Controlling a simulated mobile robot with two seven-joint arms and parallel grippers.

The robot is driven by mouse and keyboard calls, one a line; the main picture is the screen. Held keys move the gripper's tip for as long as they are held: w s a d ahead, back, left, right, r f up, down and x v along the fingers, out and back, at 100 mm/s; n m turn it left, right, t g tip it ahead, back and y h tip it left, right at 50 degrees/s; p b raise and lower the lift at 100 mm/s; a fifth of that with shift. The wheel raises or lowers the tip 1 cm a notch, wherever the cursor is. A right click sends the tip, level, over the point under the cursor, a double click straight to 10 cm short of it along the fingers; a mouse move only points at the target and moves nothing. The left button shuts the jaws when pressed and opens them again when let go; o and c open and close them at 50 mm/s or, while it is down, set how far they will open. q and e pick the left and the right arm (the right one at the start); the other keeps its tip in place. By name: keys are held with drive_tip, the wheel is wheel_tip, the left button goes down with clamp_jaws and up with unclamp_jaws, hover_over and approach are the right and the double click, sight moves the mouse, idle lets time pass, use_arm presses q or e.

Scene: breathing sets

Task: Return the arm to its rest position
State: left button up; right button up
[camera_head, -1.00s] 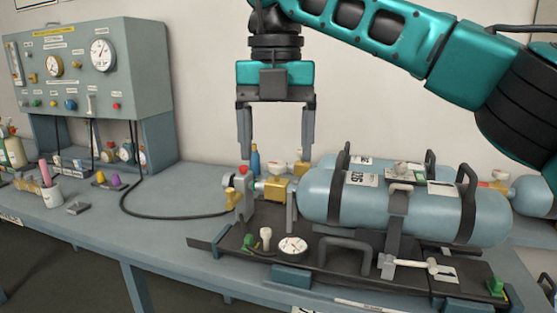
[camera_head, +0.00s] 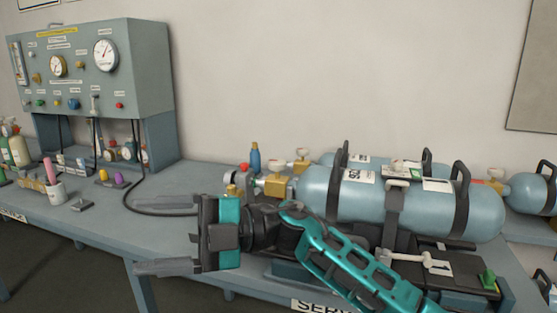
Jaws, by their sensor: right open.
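My right arm (camera_head: 345,262) runs from the gripper to the bottom edge, in front of the breathing set. The set's light-blue cylinders (camera_head: 405,200) lie on a dark backplate, strapped, with black handles on top. The arm hides the left front of the backplate and its gauge. My left gripper is not in view.
A grey test panel (camera_head: 85,75) with gauges stands at the back left, with a black hose running from it. A cup with a pink item (camera_head: 54,188) and small parts are on the bench (camera_head: 110,208). A blue bottle (camera_head: 255,160) stands behind the valve. Another cylinder (camera_head: 528,194) lies at right.

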drive_tip(key=w+d+f+m+t+h, duration=0.35)
drive_tip(key=d+f+m+t, duration=0.45)
drive_tip(key=m+t, duration=0.5)
drive_tip(key=w+d+f+m+t+h, duration=0.2)
drive_tip(key=w+d+f+m+t, duration=0.2)
drive_tip(key=d+f+m+t, duration=0.65)
drive_tip(key=s+d+f+m+g+h, duration=0.2)
drive_tip(key=s+d+f+m+h, duration=0.3)
drive_tip(key=s+d+f, duration=0.2)
drive_tip(key=s+d+f+m+g+h, duration=0.3)
drive_tip(key=s+d+f+m+h, duration=0.2)
drive_tip(key=s+f, duration=0.5)
wheel_tip(320, 180, down, 4)
drive_tip(key=d+h, duration=0.1)
drive_tip(key=d, duration=0.1)
drive_tip(key=shift+s+d, duration=0.35)
drive_tip(key=shift+d, duration=0.05)
drive_tip(key=shift+w+a, duration=0.1)
